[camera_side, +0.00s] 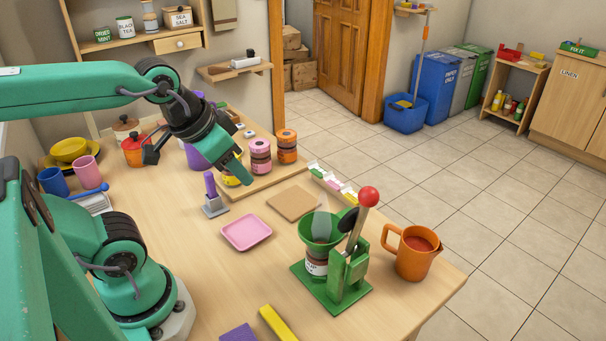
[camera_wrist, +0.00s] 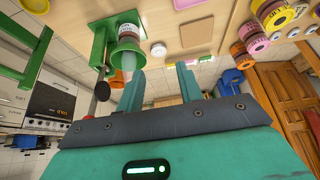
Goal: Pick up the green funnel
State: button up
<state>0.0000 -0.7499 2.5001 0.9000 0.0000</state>
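The green funnel (camera_side: 320,230) sits upright on a small jar (camera_side: 316,266) in a green stand (camera_side: 345,285) near the front right of the table. A pale translucent cone rises from its mouth. In the wrist view, which looks upside down, the funnel (camera_wrist: 125,58) shows beyond the left fingertip. My gripper (camera_side: 236,172) hangs above the table, up and left of the funnel and apart from it. In the wrist view my gripper (camera_wrist: 162,78) is open, with an empty gap between its fingers.
A lever with a red knob (camera_side: 369,196) rises beside the funnel. An orange mug (camera_side: 412,253) stands to its right, and a pink dish (camera_side: 246,232) lies to its left. A purple-handled stamp (camera_side: 212,192) and several jars (camera_side: 261,156) stand near my gripper.

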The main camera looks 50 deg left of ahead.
jog(key=o, duration=0.3)
jog(key=shift+w, duration=0.1)
jog(key=g, duration=0.5)
send_over(342, 214)
notch_tip(342, 214, down, 8)
jog(key=shift+r, duration=0.1)
jog(key=shift+w+d+f+g, duration=0.2)
jog(key=shift+w+f+g, duration=0.15)
jog(key=shift+f, duration=0.15)
jog(key=shift+f, duration=0.1)
